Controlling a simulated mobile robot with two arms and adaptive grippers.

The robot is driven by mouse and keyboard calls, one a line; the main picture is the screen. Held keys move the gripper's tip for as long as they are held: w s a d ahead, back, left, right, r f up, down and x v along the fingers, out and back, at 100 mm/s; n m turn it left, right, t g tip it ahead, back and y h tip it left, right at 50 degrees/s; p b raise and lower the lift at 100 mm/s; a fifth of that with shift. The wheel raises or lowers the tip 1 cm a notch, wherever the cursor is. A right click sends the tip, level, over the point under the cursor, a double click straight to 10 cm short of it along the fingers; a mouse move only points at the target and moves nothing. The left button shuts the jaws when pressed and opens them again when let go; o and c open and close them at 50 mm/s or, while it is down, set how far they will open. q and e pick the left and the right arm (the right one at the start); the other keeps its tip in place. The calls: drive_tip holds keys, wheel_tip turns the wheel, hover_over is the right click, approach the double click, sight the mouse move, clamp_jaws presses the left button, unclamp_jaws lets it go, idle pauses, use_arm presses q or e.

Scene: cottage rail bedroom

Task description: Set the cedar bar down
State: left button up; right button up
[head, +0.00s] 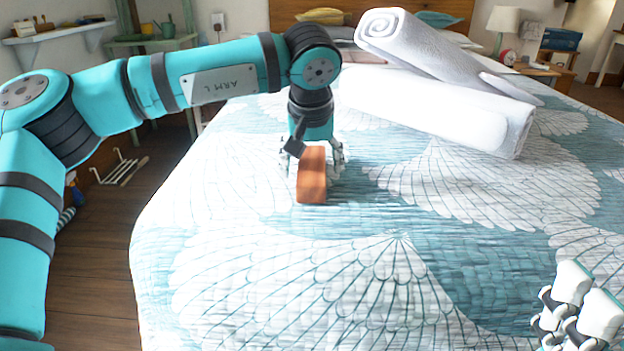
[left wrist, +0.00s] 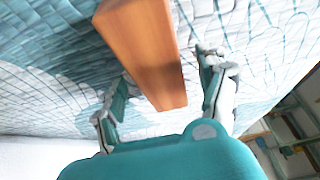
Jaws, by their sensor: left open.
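The cedar bar (head: 311,182) is an orange-brown block lying on the patterned bedspread (head: 300,270), with one end toward me in the head view. My left gripper (head: 312,158) is over its far part, with a finger on either side. In the left wrist view the bar (left wrist: 145,45) runs between the spread fingers of the left gripper (left wrist: 162,85), with gaps showing at both sides. The left gripper is open. My right gripper (head: 580,305) is at the lower right corner of the head view, partly cut off, away from the bar.
White rolled towels (head: 440,105) are stacked on the bed behind and right of the bar. Pillows (head: 322,17) lie by the wooden headboard. A lamp (head: 502,22) stands at the back right. The bedspread in front of the bar is clear.

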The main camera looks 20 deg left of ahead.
use_arm(q)
drive_tip(key=shift+c, duration=0.4)
drive_tip(key=c, duration=1.3)
drive_tip(key=shift+c, duration=0.2)
drive_tip(key=shift+r, duration=0.1)
